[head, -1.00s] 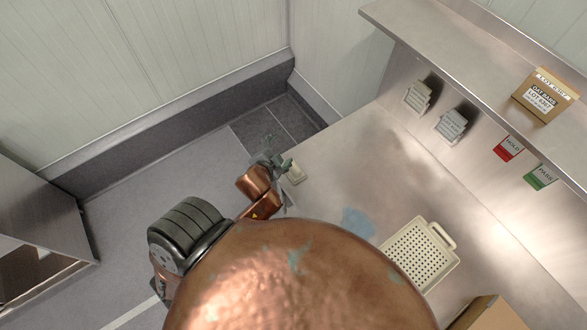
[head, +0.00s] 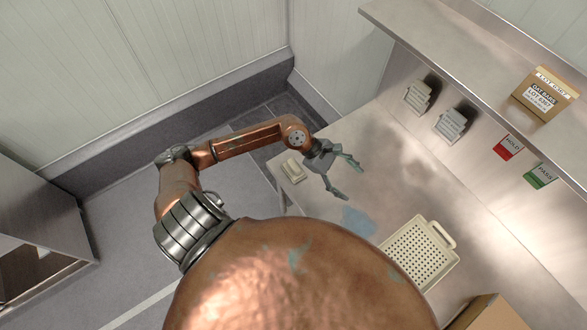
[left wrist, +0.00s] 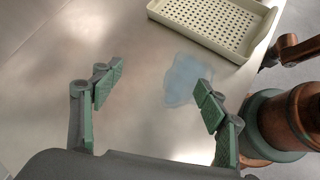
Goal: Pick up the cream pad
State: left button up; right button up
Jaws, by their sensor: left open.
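The cream pad (head: 292,169) is a small pale block lying near the left end of the steel table (head: 330,145), by its edge. My left gripper (head: 353,179) is open and empty above the table, to the right of the pad and apart from it. The pad does not show in the left wrist view. My right gripper is not in view.
A blue patch (head: 359,222) lies on the table near a cream perforated tray (head: 445,235); both show in the left wrist view. A cardboard box (head: 490,315) stands at the bottom right. A shelf (head: 450,45) with a labelled box (head: 543,95) overhangs the back.

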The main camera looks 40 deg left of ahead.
pick_arm(q)
jog(key=a+f+m+g+y, duration=0.25)
jog(key=a+f+y, duration=0.3)
jog(key=a, duration=0.65)
jog(key=m+y, duration=0.1)
jog(key=y, duration=0.2)
send_over(294, 165)
jog(key=shift+w+d+f+g, duration=0.25)
jog(key=shift+f+g, duration=0.1)
jog(key=shift+f, duration=0.2)
jog(key=shift+y, duration=0.25)
jog(key=f, duration=0.2)
jog(key=f+p, duration=0.1)
jog(key=f, duration=0.1)
jog(key=f+p, duration=0.1)
jog(key=f, duration=0.1)
jog(key=shift+s+a+f, duration=0.25)
jog(key=shift+a+f, duration=0.05)
jog(key=shift+f, duration=0.55)
jog(key=shift+c, duration=0.5)
jog(key=c, duration=1.1)
